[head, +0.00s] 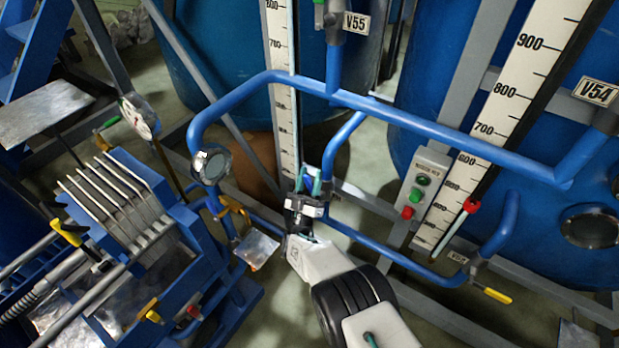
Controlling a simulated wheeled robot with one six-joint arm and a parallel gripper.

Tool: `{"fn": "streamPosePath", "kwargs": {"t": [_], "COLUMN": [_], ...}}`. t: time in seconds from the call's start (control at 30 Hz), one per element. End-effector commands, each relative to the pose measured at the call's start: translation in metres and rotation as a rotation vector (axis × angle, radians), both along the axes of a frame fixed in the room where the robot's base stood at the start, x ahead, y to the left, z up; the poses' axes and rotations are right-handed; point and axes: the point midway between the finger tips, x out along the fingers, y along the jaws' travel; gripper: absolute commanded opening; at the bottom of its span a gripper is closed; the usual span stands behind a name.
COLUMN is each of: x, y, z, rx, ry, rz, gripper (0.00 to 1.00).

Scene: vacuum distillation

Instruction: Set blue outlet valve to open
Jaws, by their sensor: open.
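My gripper (311,184) is in the middle of the head view, at the end of my white and black arm. It is open, with its fingers up against or close to the lower part of the white scale and a thin blue pipe. I cannot tell whether it touches anything. No valve is plainly marked as the blue outlet valve. A yellow-handled valve (234,207) sits on the blue pipework left of my gripper. Another yellow-handled valve (492,293) is at the lower right, below the V54 tank. Whatever is right behind my gripper is hidden.
A thick blue pipe (440,130) crosses above my gripper. Blue tanks V55 (225,70) and V54 (430,75) stand behind, with a scale (515,95). A button box (423,185) is at right. A blue filter press (125,205) fills the left. Some floor shows at the lower middle.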

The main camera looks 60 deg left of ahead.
Motion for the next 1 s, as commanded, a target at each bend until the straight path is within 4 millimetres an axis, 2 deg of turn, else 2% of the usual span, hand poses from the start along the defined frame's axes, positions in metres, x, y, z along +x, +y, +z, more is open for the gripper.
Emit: {"fn": "streamPosePath", "kwargs": {"t": [0.4,0.6,0.83,0.9,1.0], "x": [-0.034,-0.042,-0.042,-0.042,-0.047], "y": [-0.032,-0.039,-0.039,-0.039,-0.039], "z": [-0.043,-0.051,-0.052,-0.052,-0.055], "rx": [-0.003,0.000,0.000,-0.003,-0.021], "ry": [0.000,0.000,0.000,-0.001,-0.011], "rz": [0.002,0.003,0.003,0.001,-0.012], "gripper": [0.42,0.42,0.42,0.22,0.00]}}
